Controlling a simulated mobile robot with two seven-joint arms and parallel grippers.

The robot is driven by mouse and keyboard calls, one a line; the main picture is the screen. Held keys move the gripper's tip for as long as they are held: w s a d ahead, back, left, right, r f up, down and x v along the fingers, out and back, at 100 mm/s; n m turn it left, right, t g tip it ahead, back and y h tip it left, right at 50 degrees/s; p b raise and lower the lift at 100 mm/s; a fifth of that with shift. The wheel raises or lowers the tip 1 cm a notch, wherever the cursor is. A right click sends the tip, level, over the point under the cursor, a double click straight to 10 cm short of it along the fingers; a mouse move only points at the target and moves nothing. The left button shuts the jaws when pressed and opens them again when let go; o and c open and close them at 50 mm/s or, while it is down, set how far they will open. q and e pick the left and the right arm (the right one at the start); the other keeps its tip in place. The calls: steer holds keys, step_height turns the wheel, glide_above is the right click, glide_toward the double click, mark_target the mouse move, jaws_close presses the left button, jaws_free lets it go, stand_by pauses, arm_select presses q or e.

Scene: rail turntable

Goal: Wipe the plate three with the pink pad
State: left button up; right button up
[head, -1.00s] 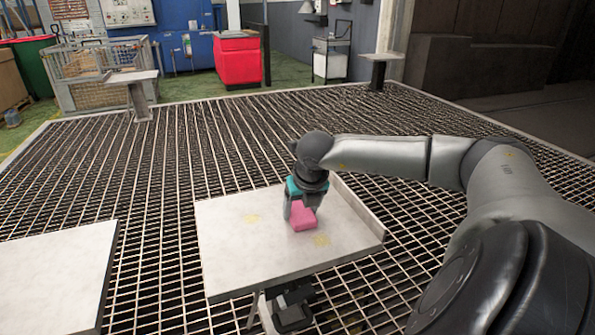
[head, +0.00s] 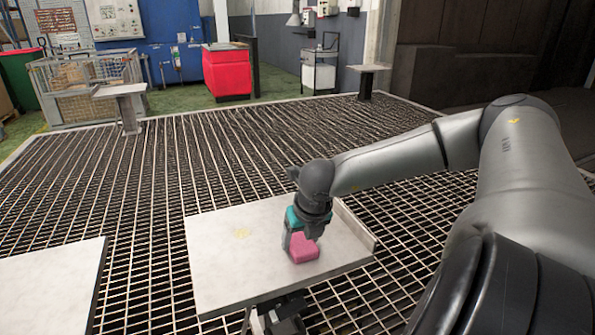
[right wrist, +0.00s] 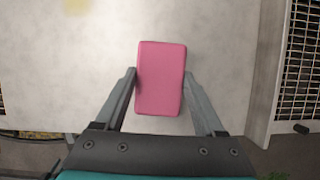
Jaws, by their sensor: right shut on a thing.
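The pink pad (head: 303,248) is held in my right gripper (head: 300,240) and rests on or just above a pale square plate (head: 225,265). I cannot tell from the pictures which number this plate has. In the right wrist view the pad (right wrist: 160,78) sits between the two fingers of the gripper (right wrist: 160,90), over the plate (right wrist: 225,60). A yellowish mark (head: 241,233) lies on the plate to the left of the pad. A yellowish mark (right wrist: 78,5) also shows at the top of the right wrist view. My left gripper is out of sight.
The plate has a raised lip (head: 352,226) on its right side. Another pale plate (head: 45,285) lies at the left. Smaller stands (head: 120,90) and (head: 367,69) rise farther back on the grating. A red bin (head: 227,74) stands behind the grating.

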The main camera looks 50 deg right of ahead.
mark_target(307, 250)
steer(key=shift+s+a+f, duration=0.1)
steer(key=shift+s+a, duration=0.3)
steer(key=shift+s, duration=0.35)
steer(key=shift+s+a+f, duration=0.1)
steer(key=shift+s+a, duration=0.25)
steer(key=shift+s, duration=0.35)
steer(key=shift+s+a+r+b, duration=0.1)
steer(key=shift+s+a+b, duration=0.35)
steer(key=shift+s, duration=0.25)
steer(key=shift+r, duration=0.1)
step_height(307, 250, up, 5)
steer(key=p, duration=0.2)
steer(key=shift+w+d+p, duration=0.1)
steer(key=shift+p, duration=0.25)
steer(key=shift+r, duration=0.5)
steer(key=shift+r+p, duration=0.15)
steer(key=shift+p, duration=0.15)
steer(key=shift+r+p, duration=0.5)
steer(key=shift+r, duration=0.85)
